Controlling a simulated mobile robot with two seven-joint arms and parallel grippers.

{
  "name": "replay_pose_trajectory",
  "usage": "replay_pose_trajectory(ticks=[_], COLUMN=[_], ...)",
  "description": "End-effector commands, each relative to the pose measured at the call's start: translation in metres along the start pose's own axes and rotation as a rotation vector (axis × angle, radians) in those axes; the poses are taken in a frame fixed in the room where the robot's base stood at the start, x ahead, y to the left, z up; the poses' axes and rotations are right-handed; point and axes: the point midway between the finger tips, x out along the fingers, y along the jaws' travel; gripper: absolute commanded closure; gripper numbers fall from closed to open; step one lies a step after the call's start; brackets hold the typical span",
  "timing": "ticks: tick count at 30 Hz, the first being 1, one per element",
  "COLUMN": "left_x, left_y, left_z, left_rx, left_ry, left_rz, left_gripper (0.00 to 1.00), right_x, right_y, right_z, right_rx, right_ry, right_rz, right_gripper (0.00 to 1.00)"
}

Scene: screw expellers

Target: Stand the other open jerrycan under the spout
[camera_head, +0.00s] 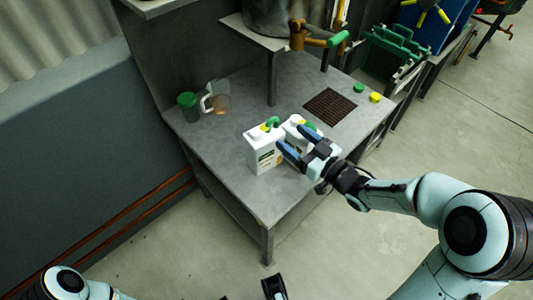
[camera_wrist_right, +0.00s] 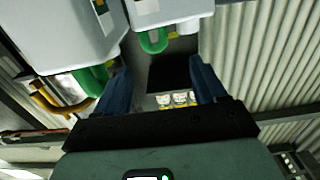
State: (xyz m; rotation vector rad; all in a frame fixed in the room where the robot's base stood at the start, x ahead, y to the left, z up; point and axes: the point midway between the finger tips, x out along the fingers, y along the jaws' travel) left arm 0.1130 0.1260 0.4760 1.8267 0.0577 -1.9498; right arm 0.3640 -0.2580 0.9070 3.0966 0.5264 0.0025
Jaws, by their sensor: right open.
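Two white jerrycans stand close together on the grey bench. The front one (camera_head: 264,155) has a label and yellow and green parts on top. The rear one (camera_head: 295,124) is partly hidden behind it and my gripper. I cannot tell which mouths are open. My right gripper (camera_head: 286,148) is open beside the cans, its blue fingers pointing at them. In the right wrist view its fingers (camera_wrist_right: 160,88) are apart with no can between them; both cans show at the top. A brass spout (camera_head: 299,38) with a green lever is above the bench. A dark piece (camera_head: 275,287), perhaps my left gripper, shows at the bottom edge.
A dark grate (camera_head: 330,106) is set in the bench top. A green cap (camera_head: 359,87) and a yellow cap (camera_head: 376,97) lie to its right. The bench's front part is clear.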

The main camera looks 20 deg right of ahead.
Motion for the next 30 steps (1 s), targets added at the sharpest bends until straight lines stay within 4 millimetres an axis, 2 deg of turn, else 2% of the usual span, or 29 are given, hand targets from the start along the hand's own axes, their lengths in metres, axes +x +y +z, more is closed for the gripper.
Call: replay_pose_trajectory(ticks=[3, 8, 18, 26, 28, 30], left_x=[0.001, 0.002, 0.005, 0.005, 0.005, 0.005], left_y=[-0.001, -0.001, -0.002, -0.002, -0.002, -0.002], left_z=[-0.002, -0.003, -0.009, -0.010, -0.010, -0.010], left_rx=[-0.001, -0.001, -0.003, -0.003, -0.003, -0.003], left_ry=[0.006, 0.009, 0.025, 0.027, 0.026, 0.026], left_rz=[0.000, 0.000, -0.001, -0.001, -0.001, -0.001], left_gripper=[0.00, 0.00, 0.00, 0.00, 0.00, 0.00], right_x=[0.015, 0.025, 0.069, 0.072, 0.072, 0.072], right_y=[0.000, -0.001, -0.003, -0.003, -0.003, -0.003], right_z=[0.001, 0.000, -0.002, -0.003, -0.003, -0.002], right_rx=[0.001, 0.001, 0.001, 0.001, 0.001, 0.001], right_ry=[0.000, 0.000, -0.001, -0.001, -0.001, -0.001], right_rz=[0.000, 0.000, 0.000, 0.001, 0.001, 0.001], right_gripper=[0.29, 0.29, 0.29, 0.29, 0.46, 0.69])
